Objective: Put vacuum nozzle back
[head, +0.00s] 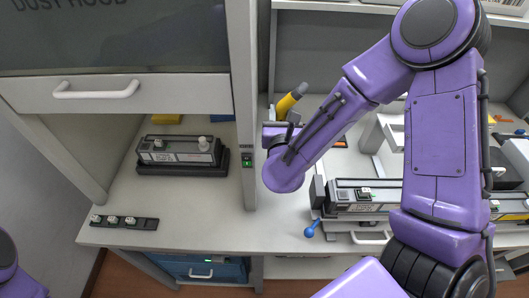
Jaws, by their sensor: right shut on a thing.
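The vacuum nozzle (287,103) is yellow with a dark grey tip. It is tilted, its grey end pointing up and right, just right of the grey upright post. My right gripper (280,125) is shut on the nozzle's lower part. My own purple wrist and forearm hide most of the fingers and the nozzle's lower end. The holder for the nozzle cannot be made out. My left gripper is out of view; only a bit of my left arm shows at the bottom left corner.
The dust hood (120,40) with its white handle (97,90) is raised at the left. A toner cartridge (180,155) lies beneath it. The upright post (245,150) stands close left of my right gripper. Another cartridge (365,196) and a blue-knobbed lever (311,229) are at the right.

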